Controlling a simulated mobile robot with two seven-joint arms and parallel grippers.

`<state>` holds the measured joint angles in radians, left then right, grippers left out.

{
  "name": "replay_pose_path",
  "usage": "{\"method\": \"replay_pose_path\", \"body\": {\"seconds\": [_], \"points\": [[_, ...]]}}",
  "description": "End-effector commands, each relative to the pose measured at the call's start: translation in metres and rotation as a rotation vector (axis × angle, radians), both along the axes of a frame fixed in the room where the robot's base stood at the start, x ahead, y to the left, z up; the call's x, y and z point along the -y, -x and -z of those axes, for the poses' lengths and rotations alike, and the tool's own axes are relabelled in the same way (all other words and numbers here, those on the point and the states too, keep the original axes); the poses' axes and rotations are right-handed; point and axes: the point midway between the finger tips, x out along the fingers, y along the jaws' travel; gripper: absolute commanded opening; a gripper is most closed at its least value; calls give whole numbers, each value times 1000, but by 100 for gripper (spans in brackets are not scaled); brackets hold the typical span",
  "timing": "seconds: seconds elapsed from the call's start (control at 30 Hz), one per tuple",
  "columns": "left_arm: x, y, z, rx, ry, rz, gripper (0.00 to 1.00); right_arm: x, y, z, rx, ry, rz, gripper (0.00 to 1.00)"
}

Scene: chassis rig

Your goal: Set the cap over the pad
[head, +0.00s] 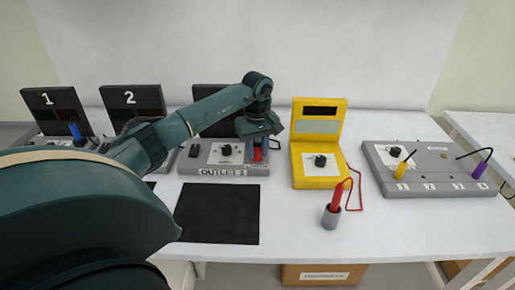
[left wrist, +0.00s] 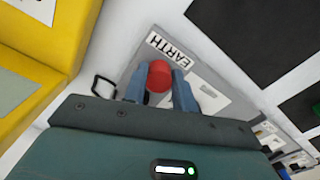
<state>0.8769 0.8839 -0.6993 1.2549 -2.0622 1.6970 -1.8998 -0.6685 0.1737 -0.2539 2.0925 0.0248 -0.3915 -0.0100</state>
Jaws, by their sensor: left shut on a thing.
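My left gripper (head: 257,150) reaches down over the right end of the grey OUTLET 3 box (head: 225,172). Its blue fingers (left wrist: 158,84) are closed on a red cap (left wrist: 159,72), which shows as a small red patch (head: 257,155) in the head view. In the left wrist view the cap is between the fingertips, beside the EARTH label (left wrist: 167,46) on the box. I cannot make out the pad; the cap and fingers may hide it. I cannot tell whether the cap touches the box. My right gripper is not in view.
A yellow meter (head: 320,170) stands just right of the gripper, with a red probe (head: 337,198) in a grey holder before it. A grey panel (head: 440,186) with yellow and purple plugs lies farther right. A black mat (head: 218,215) lies in front of the box.

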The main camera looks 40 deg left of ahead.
Motion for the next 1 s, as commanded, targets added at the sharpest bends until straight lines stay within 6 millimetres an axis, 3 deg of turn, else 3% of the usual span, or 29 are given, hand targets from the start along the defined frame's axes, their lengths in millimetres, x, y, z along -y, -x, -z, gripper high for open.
{"method": "replay_pose_path", "body": {"seconds": [0.37,0.4,0.67,1.0], "points": [[0,0,8,0,0,-1,6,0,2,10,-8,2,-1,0],[0,0,7,0,0,-1,30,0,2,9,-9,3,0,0],[0,0,7,0,0,-1,52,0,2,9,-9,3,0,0],[0,0,7,0,0,0,52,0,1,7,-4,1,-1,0]]}}
